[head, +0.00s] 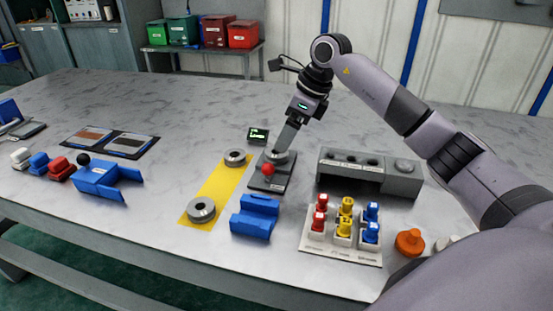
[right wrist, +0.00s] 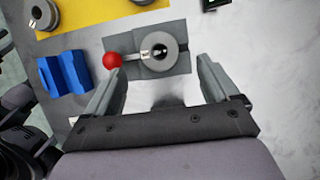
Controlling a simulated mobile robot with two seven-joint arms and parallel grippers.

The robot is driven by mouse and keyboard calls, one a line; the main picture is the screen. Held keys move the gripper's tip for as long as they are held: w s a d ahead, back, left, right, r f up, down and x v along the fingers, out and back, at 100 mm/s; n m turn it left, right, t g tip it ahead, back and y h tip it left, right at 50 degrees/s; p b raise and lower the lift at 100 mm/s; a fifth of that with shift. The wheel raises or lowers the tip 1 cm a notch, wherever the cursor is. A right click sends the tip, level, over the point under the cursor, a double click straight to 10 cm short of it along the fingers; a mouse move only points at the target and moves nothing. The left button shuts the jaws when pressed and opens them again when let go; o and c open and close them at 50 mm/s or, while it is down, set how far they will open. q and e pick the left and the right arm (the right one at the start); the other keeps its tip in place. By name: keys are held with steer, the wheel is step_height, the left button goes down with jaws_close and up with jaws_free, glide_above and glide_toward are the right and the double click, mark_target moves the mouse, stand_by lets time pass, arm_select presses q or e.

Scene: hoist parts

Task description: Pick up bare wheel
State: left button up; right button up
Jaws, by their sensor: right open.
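A grey metal wheel (head: 278,156) with a centre hole sits on a dark grey base plate (head: 262,184), beside a red ball (head: 268,170). My right gripper (head: 284,141) is over this wheel, pointing down. In the right wrist view the wheel (right wrist: 158,52) shows just beyond and between the two open, empty fingers (right wrist: 158,78). Two similar grey wheels lie on a yellow mat (head: 217,187): one at the near end (head: 201,210) and one at the far end (head: 235,158). I cannot tell which wheel is called bare. My left gripper is not in view.
A blue block (head: 254,216) stands near the plate. A grey box with round sockets (head: 370,172) and a board of coloured pieces (head: 340,244) stand to the right. A small display (head: 258,135) is behind the plate. Blue bracket (head: 107,180) is left; bare table lies between it and the mat.

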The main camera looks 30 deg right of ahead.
mark_target(275, 154)
steer(key=x, duration=0.5)
steer(key=shift+w+a+f, duration=0.1)
steer(key=shift+f, duration=0.1)
steer(key=c, duration=1.4)
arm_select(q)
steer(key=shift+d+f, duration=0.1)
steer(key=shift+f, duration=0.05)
arm_select(e)
steer(key=shift+r, duration=0.1)
